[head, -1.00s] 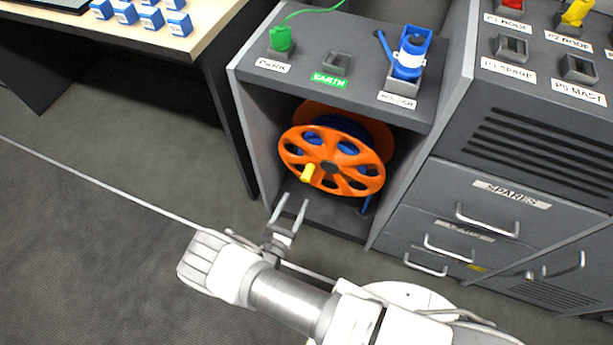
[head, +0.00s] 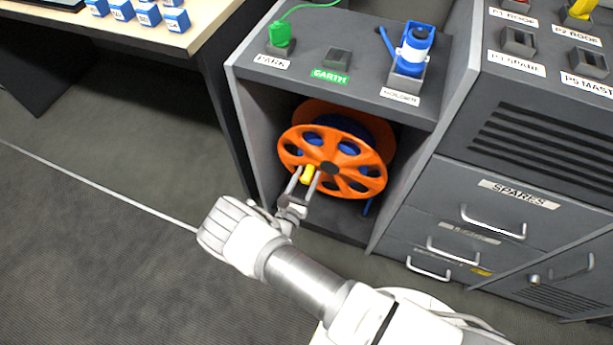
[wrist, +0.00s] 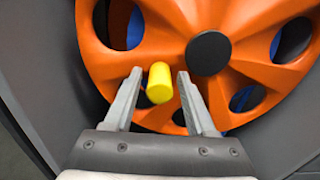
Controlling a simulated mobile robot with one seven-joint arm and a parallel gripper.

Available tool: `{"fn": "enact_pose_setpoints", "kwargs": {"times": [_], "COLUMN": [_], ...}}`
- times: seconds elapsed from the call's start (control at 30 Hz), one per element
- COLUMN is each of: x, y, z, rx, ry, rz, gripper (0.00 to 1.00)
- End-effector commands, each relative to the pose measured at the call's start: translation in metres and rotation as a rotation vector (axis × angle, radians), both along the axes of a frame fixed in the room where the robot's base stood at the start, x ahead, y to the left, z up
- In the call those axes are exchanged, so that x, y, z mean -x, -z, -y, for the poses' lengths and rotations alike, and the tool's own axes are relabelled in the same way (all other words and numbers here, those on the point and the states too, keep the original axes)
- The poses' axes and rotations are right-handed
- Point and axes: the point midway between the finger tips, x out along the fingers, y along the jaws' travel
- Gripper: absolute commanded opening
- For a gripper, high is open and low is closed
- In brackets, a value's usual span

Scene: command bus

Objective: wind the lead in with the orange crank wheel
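The orange crank wheel (head: 357,176) stands upright in the open bay of the grey cabinet, with a dark hub (wrist: 208,53) at its middle. Its yellow crank handle (head: 307,174) sticks out to the left of and slightly below the hub. The blue lead (head: 350,127) is wound on the reel behind the wheel, and a short blue length hangs at the lower right. My gripper (head: 304,182) is open with its fingers on either side of the yellow handle. In the wrist view the handle (wrist: 160,83) sits between the fingertips, with gaps showing on both sides.
The bay's left wall (head: 252,140) is close to the wheel. The cabinet top (head: 300,75) carries a green plug (head: 279,34), an empty EARTH socket (head: 338,58) and a blue plug in the holder (head: 414,48). Grey drawers (head: 450,205) stand right. Open floor lies left.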

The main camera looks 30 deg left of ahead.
Motion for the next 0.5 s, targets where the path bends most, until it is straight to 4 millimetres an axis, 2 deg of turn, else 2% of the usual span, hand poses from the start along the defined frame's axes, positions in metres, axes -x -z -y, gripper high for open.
{"fn": "enact_pose_setpoints", "kwargs": {"times": [0.03, 0.2, 0.3, 0.5], "x": [0.0002, 0.0003, 0.0004, 0.0005], "y": [0.0000, 0.0001, 0.0001, 0.0002], "z": [0.0000, 0.0000, 0.0001, 0.0003], "rx": [0.000, 0.000, 0.000, 0.000], "ry": [0.000, 0.000, 0.000, 0.000], "rz": [0.000, 0.000, 0.000, 0.000], "gripper": [0.45, 0.14, 0.00, 0.00]}}
